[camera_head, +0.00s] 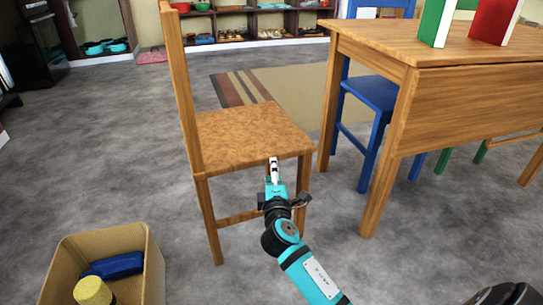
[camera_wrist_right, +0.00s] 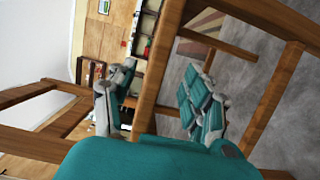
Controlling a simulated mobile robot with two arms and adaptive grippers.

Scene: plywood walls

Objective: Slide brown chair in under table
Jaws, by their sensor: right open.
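The brown chair (camera_head: 250,135) is wooden and stands upright left of the table, its backrest on the left and its seat toward the table. The wooden table (camera_head: 390,45) is at the right; floor shows between it and the chair. My right gripper (camera_head: 277,182) is at the near edge of the chair seat. In the right wrist view, its open fingers (camera_wrist_right: 158,100) lie on either side of a wooden bar of the chair (camera_wrist_right: 155,70); I cannot tell whether they touch it. My left gripper is not in view.
A blue chair (camera_head: 375,95) stands under the table's far side, and green chair legs (camera_head: 480,152) show beyond the flap. Books (camera_head: 436,22) stand on the table. An open box (camera_head: 150,262) with blue and yellow things is at the lower left. A striped rug (camera_head: 285,90) lies behind.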

